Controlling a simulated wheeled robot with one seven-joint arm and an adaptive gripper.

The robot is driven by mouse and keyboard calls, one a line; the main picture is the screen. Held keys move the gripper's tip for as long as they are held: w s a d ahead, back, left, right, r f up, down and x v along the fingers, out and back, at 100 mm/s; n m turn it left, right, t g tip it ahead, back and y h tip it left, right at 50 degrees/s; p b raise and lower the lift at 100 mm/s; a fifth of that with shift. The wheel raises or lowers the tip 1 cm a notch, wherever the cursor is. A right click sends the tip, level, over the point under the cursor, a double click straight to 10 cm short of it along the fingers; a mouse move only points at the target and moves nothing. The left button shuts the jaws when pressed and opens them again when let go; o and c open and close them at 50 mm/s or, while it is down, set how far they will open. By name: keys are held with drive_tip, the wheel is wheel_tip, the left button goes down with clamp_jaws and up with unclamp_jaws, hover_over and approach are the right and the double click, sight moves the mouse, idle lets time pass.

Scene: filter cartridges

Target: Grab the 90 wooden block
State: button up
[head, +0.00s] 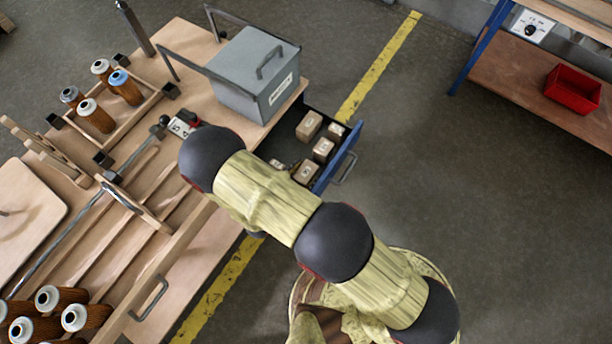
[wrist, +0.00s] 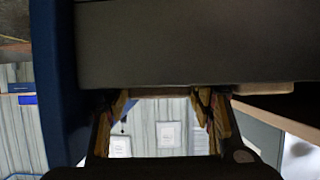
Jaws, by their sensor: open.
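Several small wooden blocks with pale labels sit in the open blue-fronted drawer (head: 340,158). They include a back block (head: 309,125), a middle block (head: 323,150) and a front block (head: 305,172). The labels are too small to read, so I cannot tell which is the 90 block. In the head view my arm hides my gripper. In the wrist view my gripper (wrist: 163,108) is open, its two fingers apart below a broad grey surface. A tan edge shows between and behind the fingertips; I cannot tell whether it is a block.
A grey lidded box (head: 250,75) stands on the wooden bench beside the drawer. A rack with several filter cartridges (head: 96,116) is further left. A red bin (head: 573,89) sits on a shelf at right. The floor right of the drawer is clear.

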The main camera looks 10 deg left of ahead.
drive_tip(key=shift+w, duration=0.15)
drive_tip(key=shift+c, duration=1.1)
drive_tip(key=c, duration=0.8)
drive_tip(key=shift+c, duration=0.3)
